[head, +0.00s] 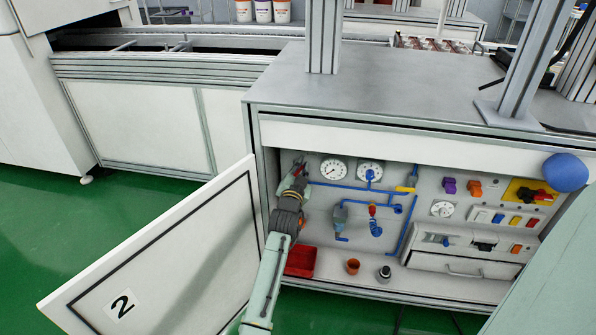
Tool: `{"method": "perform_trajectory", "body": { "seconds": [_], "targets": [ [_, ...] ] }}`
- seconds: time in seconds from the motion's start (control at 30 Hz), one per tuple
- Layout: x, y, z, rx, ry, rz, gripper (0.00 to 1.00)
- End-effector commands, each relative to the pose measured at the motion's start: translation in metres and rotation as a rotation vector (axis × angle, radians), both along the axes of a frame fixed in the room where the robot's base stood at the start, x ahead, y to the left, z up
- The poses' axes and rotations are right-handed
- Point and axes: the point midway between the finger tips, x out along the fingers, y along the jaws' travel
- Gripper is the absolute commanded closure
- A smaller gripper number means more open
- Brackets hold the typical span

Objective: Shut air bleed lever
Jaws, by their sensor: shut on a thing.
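My arm reaches into the open cabinet from below. My gripper (299,166) is at the panel's upper left, by the left end of the blue pipe (340,186). It is shut on a small part there, which the fingers and wrist mostly hide. This part sits where an air lever on the pipe would be, but its shape and angle cannot be made out. Other handles on the pipework are a yellow one (405,189) at the right and a small red one (372,210) in the middle, both apart from my gripper.
The open door (160,255) marked 2 stands left of my arm. Two gauges (333,169) are right of the gripper. A red bin (301,261), an orange cup (353,266) and a dark-topped jar (384,274) stand on the cabinet floor. A red rotary switch (538,196) is at the right.

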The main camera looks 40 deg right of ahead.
Motion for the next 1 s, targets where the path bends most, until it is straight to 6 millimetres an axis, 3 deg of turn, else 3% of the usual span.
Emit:
{"method": "perform_trajectory", "body": {
  "seconds": [1.0],
  "targets": [
    [-0.015,-0.014,-0.030,0.585,-0.688,0.001,1.00]
  ]
}}
